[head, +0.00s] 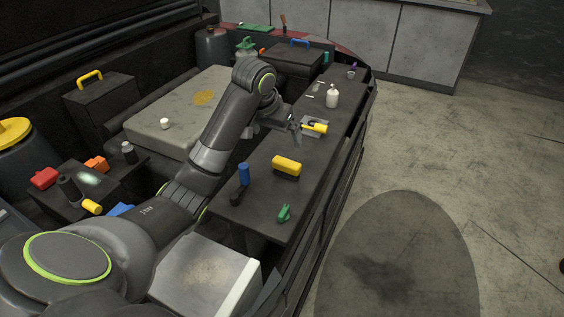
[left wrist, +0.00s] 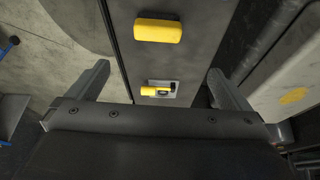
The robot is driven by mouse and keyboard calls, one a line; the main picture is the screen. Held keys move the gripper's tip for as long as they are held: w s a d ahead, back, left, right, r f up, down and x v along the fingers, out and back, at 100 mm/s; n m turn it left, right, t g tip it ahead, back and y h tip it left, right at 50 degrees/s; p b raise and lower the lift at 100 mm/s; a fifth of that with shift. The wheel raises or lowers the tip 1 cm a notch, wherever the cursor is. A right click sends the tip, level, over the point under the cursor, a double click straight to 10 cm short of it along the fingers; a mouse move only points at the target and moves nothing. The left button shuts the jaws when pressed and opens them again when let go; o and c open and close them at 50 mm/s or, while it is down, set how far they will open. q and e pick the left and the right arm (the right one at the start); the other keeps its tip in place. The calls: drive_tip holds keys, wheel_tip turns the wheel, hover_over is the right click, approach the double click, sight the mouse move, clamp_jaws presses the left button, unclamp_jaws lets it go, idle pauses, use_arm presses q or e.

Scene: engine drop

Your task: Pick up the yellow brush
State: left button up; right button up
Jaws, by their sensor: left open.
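A yellow rounded block (head: 286,166), which looks like the yellow brush, lies on the dark narrow bench; its underside is hidden. It also shows at the top of the left wrist view (left wrist: 158,30). A yellow cylinder with a black part (head: 315,127) lies on a small grey plate farther back on the bench, and shows between my fingers in the left wrist view (left wrist: 157,91). My left gripper (head: 297,130) is open and empty above the bench, close to the cylinder in the head view and beyond the block. My right gripper is not in view.
The dark bench (head: 262,208) also holds a blue-and-black tool (head: 242,178), a green item (head: 284,213) and a white bottle (head: 332,96). A grey slab (head: 150,125) lies left of my arm. Open concrete floor (head: 440,150) lies to the right.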

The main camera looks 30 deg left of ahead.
sight(286, 162)
use_arm(q)
drive_tip(key=b+x, duration=0.2)
drive_tip(key=x, duration=0.9)
drive_tip(key=shift+s+d+f, duration=0.1)
drive_tip(key=shift+f, duration=0.05)
drive_tip(key=x, duration=0.4)
drive_tip(key=shift+d+f, duration=0.2)
drive_tip(key=shift+f, duration=0.15)
drive_tip(key=shift+w+f, duration=0.25)
drive_tip(key=shift+f, duration=0.2)
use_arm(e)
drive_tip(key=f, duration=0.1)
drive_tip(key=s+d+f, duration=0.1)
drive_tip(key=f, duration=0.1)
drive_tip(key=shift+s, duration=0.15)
use_arm(q)
drive_tip(key=c, duration=0.9)
drive_tip(key=shift+c, duration=0.3)
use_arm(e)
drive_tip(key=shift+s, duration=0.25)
